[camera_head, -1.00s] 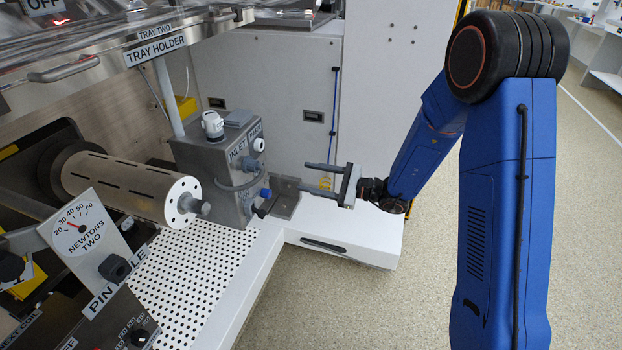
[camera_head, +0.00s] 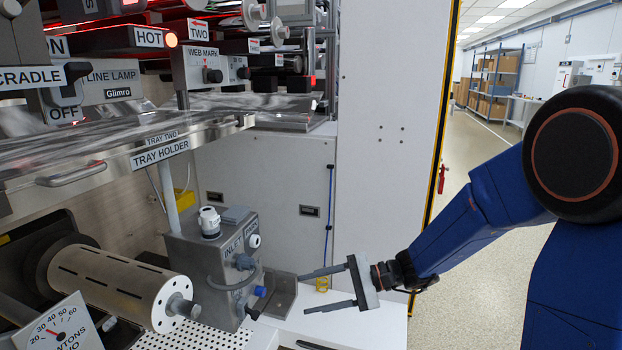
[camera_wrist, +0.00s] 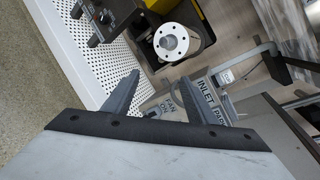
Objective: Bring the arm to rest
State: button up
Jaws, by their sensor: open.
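My blue arm (camera_head: 480,215) reaches in from the right in the head view and is bent at a large dark joint. My gripper (camera_head: 304,291) is open and empty, its two grey fingers pointing left toward the grey inlet box (camera_head: 215,265). A visible gap seems to lie between the fingertips and the box. In the wrist view my gripper (camera_wrist: 172,100) shows both fingers spread, with the inlet box (camera_wrist: 205,90) labelled INLET beyond and between them. Nothing is held.
A slotted metal roller (camera_head: 115,285) lies left of the box, above a perforated white deck (camera_head: 195,338). A tray holder (camera_head: 120,150) overhangs at the upper left. A white cabinet panel (camera_head: 390,120) stands behind the gripper. Open floor (camera_head: 480,290) lies to the right.

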jog(key=s+d+r+n+h, duration=0.1)
jog(key=s+d+n+h, duration=0.55)
jog(key=s+d, duration=0.65)
jog(key=s+d+r+n+t+h, duration=0.1)
jog(key=s+d+t+h, duration=0.1)
jog(key=s+d+h, duration=0.2)
jog(key=s+d+r+n+t+h, duration=0.1)
jog(key=s+d+r+t+h, duration=0.1)
jog(key=d, duration=0.9)
jog(key=s+t+h, duration=0.1)
jog(key=s+h, duration=0.1)
jog(key=s, duration=0.1)
jog(key=shift+d+h, duration=0.1)
jog(key=shift+h, duration=0.15)
jog(key=shift+c, duration=0.6)
